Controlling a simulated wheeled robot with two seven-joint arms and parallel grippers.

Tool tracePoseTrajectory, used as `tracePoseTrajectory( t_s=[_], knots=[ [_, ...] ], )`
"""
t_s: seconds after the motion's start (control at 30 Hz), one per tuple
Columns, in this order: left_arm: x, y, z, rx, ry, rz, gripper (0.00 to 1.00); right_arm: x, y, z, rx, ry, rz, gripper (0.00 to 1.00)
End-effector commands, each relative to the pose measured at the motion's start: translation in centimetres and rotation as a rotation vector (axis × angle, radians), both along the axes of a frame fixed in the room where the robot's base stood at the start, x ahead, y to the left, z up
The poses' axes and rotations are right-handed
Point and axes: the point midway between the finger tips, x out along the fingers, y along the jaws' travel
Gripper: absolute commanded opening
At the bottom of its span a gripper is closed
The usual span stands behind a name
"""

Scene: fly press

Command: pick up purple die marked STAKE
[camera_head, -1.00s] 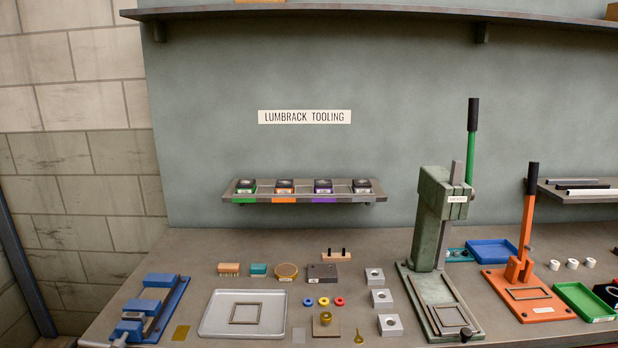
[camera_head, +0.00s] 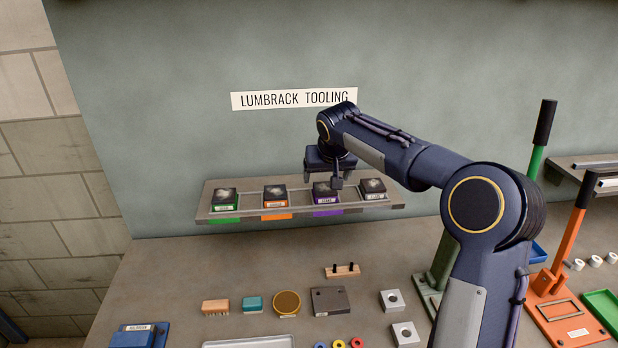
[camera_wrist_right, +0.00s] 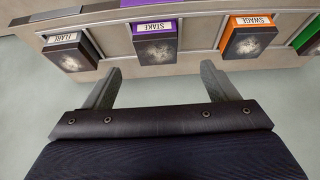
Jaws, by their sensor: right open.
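The purple die marked STAKE (camera_head: 325,193) is a dark block with a purple-edged label, sitting on the wall shelf above a purple strip. It also shows in the right wrist view (camera_wrist_right: 156,45), label readable, beyond the fingertips and between their lines. My right gripper (camera_head: 337,181) is over the shelf, just above and near this die, partly overlapping it in the head view. In the right wrist view the two fingers (camera_wrist_right: 160,80) are spread with nothing between them. I cannot tell the exact gap to the die. My left gripper is not in view.
On the shelf (camera_head: 298,211), the orange SWAGE die (camera_head: 275,195) stands left of STAKE, the green die (camera_head: 225,197) farther left, and the FLARE die (camera_head: 372,188) right. Below, the bench holds a brush (camera_head: 215,307), a grey block (camera_head: 330,301) and presses at right.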

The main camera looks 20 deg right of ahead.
Motion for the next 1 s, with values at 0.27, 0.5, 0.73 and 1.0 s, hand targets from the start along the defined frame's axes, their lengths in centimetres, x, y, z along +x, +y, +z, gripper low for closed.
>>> tracePoseTrajectory(
  t_s=[0.27, 0.5, 0.73, 1.0],
  knots=[
    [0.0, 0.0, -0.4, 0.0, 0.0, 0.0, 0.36, 1.4, -0.5, -2.4, 0.0, 0.001, -0.003, 0.8],
    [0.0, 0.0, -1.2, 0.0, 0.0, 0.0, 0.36, 2.5, -1.1, -5.0, 0.002, 0.004, -0.003, 0.8],
    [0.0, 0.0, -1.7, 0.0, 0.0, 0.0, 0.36, 3.7, -1.5, -6.9, 0.002, 0.001, -0.001, 0.8],
    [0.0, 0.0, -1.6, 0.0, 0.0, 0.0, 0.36, 3.6, -1.5, -6.8, 0.0, 0.0, -0.001, 0.68]
  ],
)
